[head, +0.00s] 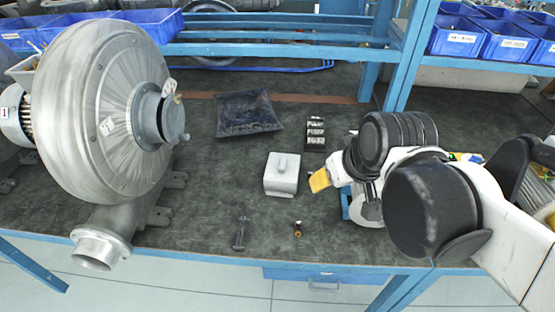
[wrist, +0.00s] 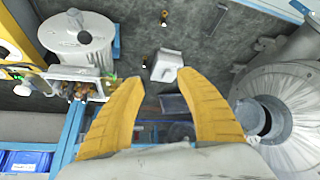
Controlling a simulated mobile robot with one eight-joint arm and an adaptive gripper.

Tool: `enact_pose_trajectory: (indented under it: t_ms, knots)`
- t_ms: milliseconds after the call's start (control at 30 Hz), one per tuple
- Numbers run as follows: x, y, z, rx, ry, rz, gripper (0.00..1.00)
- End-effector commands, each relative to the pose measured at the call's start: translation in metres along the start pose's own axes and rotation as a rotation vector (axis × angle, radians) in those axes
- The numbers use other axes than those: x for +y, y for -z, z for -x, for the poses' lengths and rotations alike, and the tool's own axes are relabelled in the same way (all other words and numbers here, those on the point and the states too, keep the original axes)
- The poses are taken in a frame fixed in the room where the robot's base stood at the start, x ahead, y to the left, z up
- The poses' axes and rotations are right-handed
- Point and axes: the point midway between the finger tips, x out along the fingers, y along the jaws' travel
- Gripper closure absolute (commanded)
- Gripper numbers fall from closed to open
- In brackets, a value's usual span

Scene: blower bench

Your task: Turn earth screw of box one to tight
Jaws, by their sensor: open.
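My gripper (wrist: 162,78) is open, its two yellow fingers spread and nothing between them. In the head view its yellow fingertip (head: 320,181) is above the bench, just right of a light grey box-shaped piece (head: 283,174). That piece also shows beyond the fingertips in the wrist view (wrist: 167,65). An open terminal box (wrist: 82,86) with coloured wires and small metal parts is left of the fingers in the wrist view, beside a grey cylindrical body (wrist: 78,42). I cannot make out the earth screw or a box number. My arm hides much of that area in the head view.
A large metal blower (head: 95,95) stands at the left. A dark tray (head: 247,114), a black block with white marks (head: 315,130), a small brass-and-black piece (head: 298,228) and a dark grey bolt-like piece (head: 240,233) lie on the bench. Blue bins (head: 458,37) stand behind.

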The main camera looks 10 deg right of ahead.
Motion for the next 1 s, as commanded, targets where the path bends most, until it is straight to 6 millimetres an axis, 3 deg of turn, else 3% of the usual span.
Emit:
enact_pose_trajectory:
  t_ms: [367,667,1000]
  knots:
    - [-0.027,-0.037,-0.007,0.084,-0.009,-0.095,0.57]
    - [-0.024,-0.019,-0.019,-0.001,-0.007,0.071,0.57]
    - [-0.022,-0.002,-0.05,-0.126,0.027,0.33,0.57]
